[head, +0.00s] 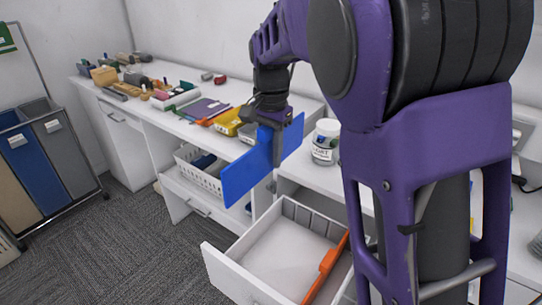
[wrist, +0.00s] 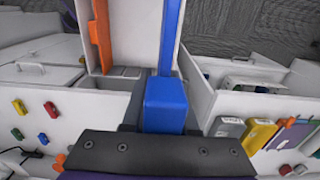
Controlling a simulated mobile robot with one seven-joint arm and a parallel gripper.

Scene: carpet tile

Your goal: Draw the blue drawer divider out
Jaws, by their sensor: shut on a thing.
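The blue drawer divider (head: 245,179) is a long flat panel held in my gripper (head: 277,150). In the head view it appears up above the open white drawer (head: 227,270), tilted, with its left end lower in the picture. In the wrist view the divider (wrist: 166,105) runs up from between the jaws along the right side of the drawer. My gripper is shut on it, and the fingers hide part of it. An orange divider (head: 325,267) stands inside the drawer; it also shows in the wrist view (wrist: 101,35).
The white counter (head: 215,143) behind carries a lidded jar (head: 325,141), a yellow box (head: 228,122) and several small items. A white basket (head: 200,172) sits on the shelf below. Bins (head: 37,155) stand at the far left. Carpet at the front left is clear.

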